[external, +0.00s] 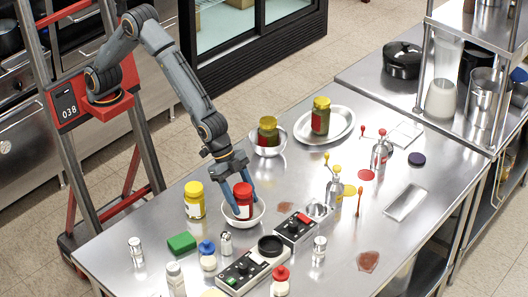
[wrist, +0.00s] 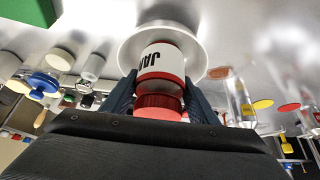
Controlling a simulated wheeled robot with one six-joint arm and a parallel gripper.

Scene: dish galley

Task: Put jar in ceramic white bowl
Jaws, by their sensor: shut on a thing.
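The jar (external: 243,196) is red with a red lid and a white label. It is upright, inside or just over the ceramic white bowl (external: 258,219) on the steel table. My gripper (external: 239,207) points down from above with its two blue fingers on either side of the jar, shut on it. In the wrist view the jar (wrist: 162,62) sits between the fingertips (wrist: 160,98), with the bowl's white rim (wrist: 128,52) around its far end. I cannot tell whether the jar's base touches the bowl.
A yellow-lidded jar (external: 195,201) stands just left of the bowl. A green sponge (external: 182,242), a blue-capped shaker (external: 207,256) and a black device (external: 243,272) are in front. Behind are a metal bowl (external: 281,147) and an oval tray (external: 343,133), each with a jar.

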